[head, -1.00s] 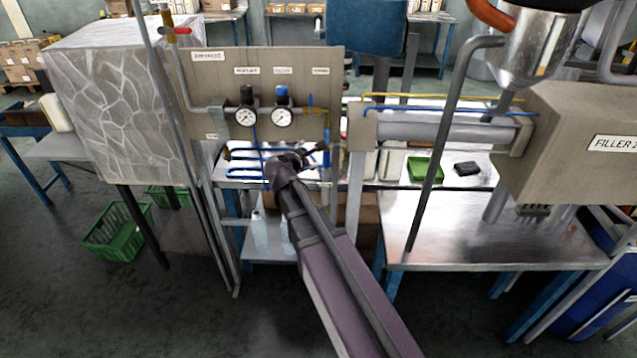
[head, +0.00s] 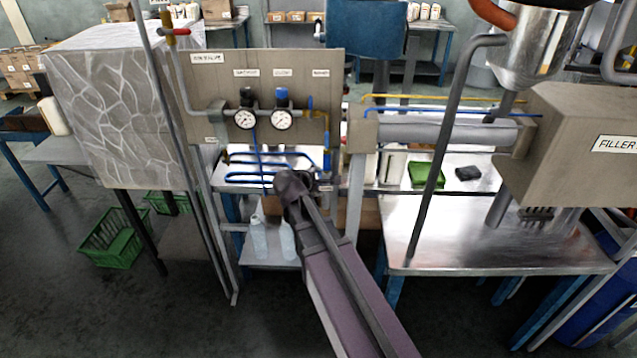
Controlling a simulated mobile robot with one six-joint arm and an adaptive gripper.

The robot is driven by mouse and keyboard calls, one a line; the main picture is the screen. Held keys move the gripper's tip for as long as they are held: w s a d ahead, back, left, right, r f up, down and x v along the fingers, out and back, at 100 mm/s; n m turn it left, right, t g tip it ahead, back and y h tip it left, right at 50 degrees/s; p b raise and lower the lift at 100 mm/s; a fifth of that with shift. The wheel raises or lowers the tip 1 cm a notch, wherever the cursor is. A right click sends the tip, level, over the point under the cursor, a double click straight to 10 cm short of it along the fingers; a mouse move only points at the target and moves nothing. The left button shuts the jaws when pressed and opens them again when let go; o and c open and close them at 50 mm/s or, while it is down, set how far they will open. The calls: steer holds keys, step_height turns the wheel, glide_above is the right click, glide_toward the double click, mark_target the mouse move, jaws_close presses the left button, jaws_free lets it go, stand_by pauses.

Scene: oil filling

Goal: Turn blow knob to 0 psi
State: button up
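An upright beige panel (head: 205,75) left of centre carries two regulators side by side. The left one has a black knob (head: 247,96) above a round white gauge (head: 244,119). The right one has a blue knob (head: 282,97) above a similar gauge (head: 281,120). The small labels above them are too blurred to read, so I cannot tell which is the blow knob. The needles are too small to read. My gripper (head: 292,184) is at the dark end of my arm, below the panel in the picture and apart from both knobs. Its fingers cannot be made out.
Blue tubes (head: 245,162) run below the panel, close to my arm's end. A blue and yellow valve (head: 311,108) sits right of the gauges. A grey post (head: 356,185) and a metal table (head: 470,245) stand to the right. White bottles (head: 259,236) stand on a low shelf.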

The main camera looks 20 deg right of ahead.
steer(key=n+t+h+p, duration=0.3)
steer(key=n+h+p, duration=0.4)
steer(key=n, duration=0.5)
glide_toward(277, 94)
steer(key=p+v, duration=0.1)
steer(key=v, duration=0.1)
steer(key=shift+s+d+r+y, duration=0.15)
steer(key=shift+d+r+y, duration=0.05)
steer(key=shift+r+y, duration=0.2)
steer(key=shift+d, duration=0.15)
steer(key=x, duration=1.3)
steer(key=shift+w+d, duration=0.2)
steer(key=shift+w, duration=0.05)
steer(key=c, duration=1.2)
